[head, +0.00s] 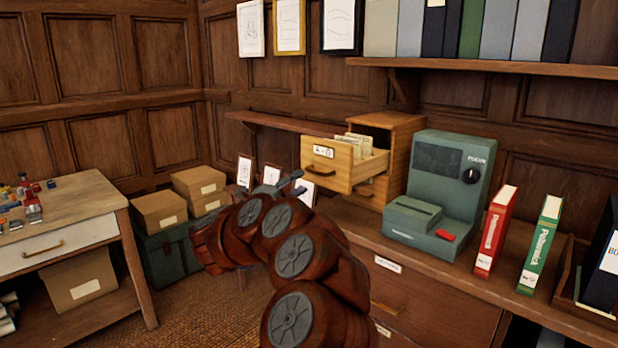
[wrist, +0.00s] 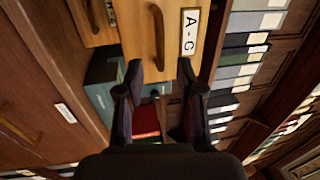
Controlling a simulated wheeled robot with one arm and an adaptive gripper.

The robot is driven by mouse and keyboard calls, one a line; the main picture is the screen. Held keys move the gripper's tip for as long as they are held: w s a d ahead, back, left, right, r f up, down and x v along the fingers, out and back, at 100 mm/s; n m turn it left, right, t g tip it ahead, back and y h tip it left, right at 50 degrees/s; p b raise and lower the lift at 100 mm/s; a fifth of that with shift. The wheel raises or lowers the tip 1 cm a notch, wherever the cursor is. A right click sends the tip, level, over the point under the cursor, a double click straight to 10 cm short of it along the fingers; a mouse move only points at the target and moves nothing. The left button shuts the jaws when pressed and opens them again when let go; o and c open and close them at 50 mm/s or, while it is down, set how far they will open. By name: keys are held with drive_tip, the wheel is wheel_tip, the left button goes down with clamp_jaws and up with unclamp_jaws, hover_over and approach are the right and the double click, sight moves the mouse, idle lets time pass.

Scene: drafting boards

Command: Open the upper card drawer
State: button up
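The upper card drawer (head: 340,165) is pulled well out of the wooden card cabinet (head: 402,140), and cards (head: 355,143) show inside it. Its front faces me in the wrist view, with the handle (wrist: 158,35) and an "A-G" label (wrist: 189,32). My gripper (wrist: 160,68) is open, its two fingertips apart near the end of that handle. I cannot tell whether they touch it. In the head view my gripper (head: 300,182) is just in front of the drawer, partly hidden by my arm. The lower drawer (head: 372,191) looks shut beneath.
A green machine (head: 450,180) stands right of the cabinet, with a red binder (head: 495,230) and a green binder (head: 540,245) beyond it. Small frames (head: 270,174) stand left of the drawer. A wall shelf (head: 480,68) with binders is above. Boxes (head: 160,210) are stacked at left.

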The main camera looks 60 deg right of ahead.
drive_tip(key=shift+v, duration=2.25)
